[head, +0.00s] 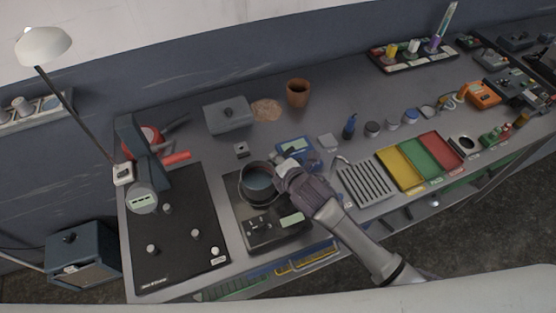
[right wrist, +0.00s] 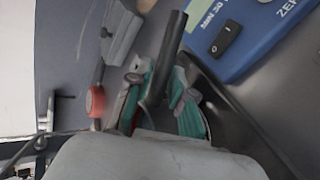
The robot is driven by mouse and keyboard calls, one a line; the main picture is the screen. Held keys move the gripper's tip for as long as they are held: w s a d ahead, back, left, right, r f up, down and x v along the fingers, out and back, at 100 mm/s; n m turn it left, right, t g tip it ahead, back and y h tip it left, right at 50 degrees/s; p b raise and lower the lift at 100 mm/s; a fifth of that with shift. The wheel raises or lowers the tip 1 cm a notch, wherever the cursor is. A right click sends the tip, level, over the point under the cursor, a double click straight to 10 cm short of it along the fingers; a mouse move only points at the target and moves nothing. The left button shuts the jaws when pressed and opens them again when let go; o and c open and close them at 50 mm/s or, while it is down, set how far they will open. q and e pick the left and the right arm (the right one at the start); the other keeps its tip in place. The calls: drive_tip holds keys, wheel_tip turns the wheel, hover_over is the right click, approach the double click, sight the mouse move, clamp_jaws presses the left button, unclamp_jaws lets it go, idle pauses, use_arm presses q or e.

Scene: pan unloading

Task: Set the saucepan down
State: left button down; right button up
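The saucepan (head: 258,185), a dark pot with a pale rim and a bluish inside, is upright over the back part of a black hotplate-like unit (head: 245,212). I cannot tell whether its base touches the unit. My right gripper (head: 284,176) is at the pan's right side and hides its handle in the head view. In the right wrist view the dark handle (right wrist: 171,45) runs between my right gripper's teal-padded fingers (right wrist: 158,98), which are shut on it. My left gripper is not in view.
Left of the pan is a large black board (head: 185,240) with several knobs. A blue device (head: 296,150) stands close behind the gripper, and a slatted rack (head: 364,183) lies to its right. A grey box (head: 228,115) and a brown pot (head: 298,92) stand behind.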

drive_tip(key=shift+o, duration=0.9)
drive_tip(key=shift+r, duration=0.2)
drive_tip(key=shift+s+d+r, duration=0.1)
drive_tip(key=shift+s, duration=0.2)
drive_tip(key=b+v, duration=0.1)
drive_tip(key=v, duration=1)
drive_tip(key=shift+s, duration=0.2)
drive_tip(key=shift+r, duration=0.1)
